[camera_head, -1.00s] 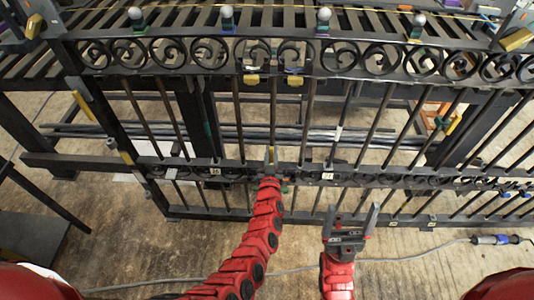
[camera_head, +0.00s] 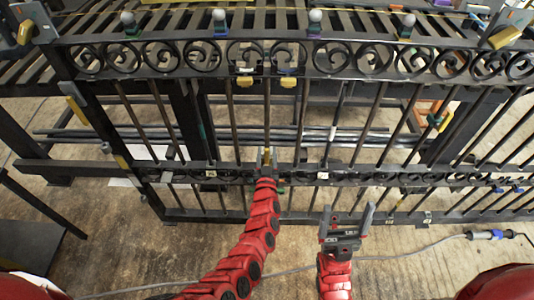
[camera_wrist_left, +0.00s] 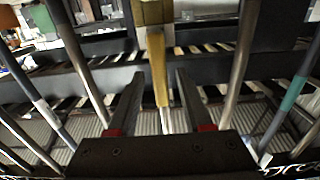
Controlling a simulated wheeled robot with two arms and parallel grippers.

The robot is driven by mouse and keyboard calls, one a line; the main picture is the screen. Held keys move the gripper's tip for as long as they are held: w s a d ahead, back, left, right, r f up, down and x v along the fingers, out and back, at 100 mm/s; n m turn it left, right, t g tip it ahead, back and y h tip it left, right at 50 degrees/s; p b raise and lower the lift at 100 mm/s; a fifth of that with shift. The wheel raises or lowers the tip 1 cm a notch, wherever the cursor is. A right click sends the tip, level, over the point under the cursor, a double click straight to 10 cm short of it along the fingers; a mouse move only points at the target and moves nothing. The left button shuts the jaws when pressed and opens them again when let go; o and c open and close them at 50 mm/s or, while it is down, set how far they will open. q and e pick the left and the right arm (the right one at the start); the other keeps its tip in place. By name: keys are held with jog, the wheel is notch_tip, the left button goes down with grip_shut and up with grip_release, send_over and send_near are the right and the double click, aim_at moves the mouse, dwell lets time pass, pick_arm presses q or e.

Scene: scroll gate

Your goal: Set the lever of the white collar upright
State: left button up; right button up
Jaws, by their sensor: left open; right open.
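My left gripper (camera_head: 266,157) is at the gate's lower scroll rail, with its fingers open. In the left wrist view a yellow strip (camera_wrist_left: 158,68) runs between the open fingers (camera_wrist_left: 160,100), below a yellow block (camera_wrist_left: 153,12). A white patch (camera_wrist_left: 142,40) shows beside them; I cannot tell whether it is part of a collar. A white band (camera_head: 333,133) sits on a bar right of the left gripper. I cannot make out a lever on it. My right gripper (camera_head: 347,216) is open and empty, below the lower rail.
The dark gate has an upper scroll rail (camera_head: 200,54) and upright bars. Two yellow blocks hang under that rail, left (camera_head: 244,82) and right (camera_head: 288,82). A teal band (camera_wrist_left: 292,93) is on another bar. A cable (camera_head: 400,254) crosses the open floor (camera_head: 120,240).

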pick_arm(q)
jog(key=shift+s, duration=0.1)
jog(key=shift+s, duration=0.6)
jog(key=s, duration=1.6)
jog(key=shift+a, duration=0.35)
